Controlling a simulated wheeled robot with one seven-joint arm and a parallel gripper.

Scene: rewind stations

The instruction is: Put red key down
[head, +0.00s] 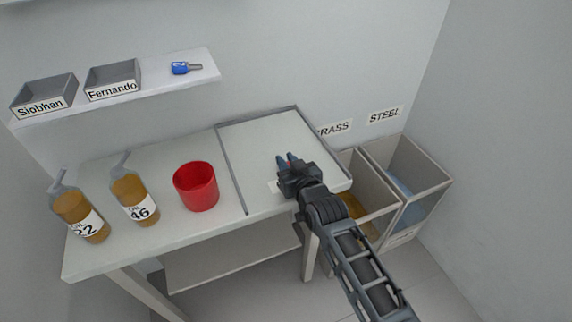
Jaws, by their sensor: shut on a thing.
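My gripper (287,162) is over the grey-edged tray area (245,140) on the right part of the table, with its fingers pointing toward the back wall. A small bit of red, likely the red key (290,162), shows between the fingers. The gripper is shut on it. Most of the key is hidden by the fingers and wrist. I cannot tell whether the key touches the surface.
A red cup (196,187) and two amber bottles, 46 (135,195) and 22 (80,214), stand left on the table (150,240). A shelf (150,85) holds a blue key (186,68) and bins Siobhan (44,97) and Fernando (112,80). Brass (366,185) and steel (420,165) bins stand right.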

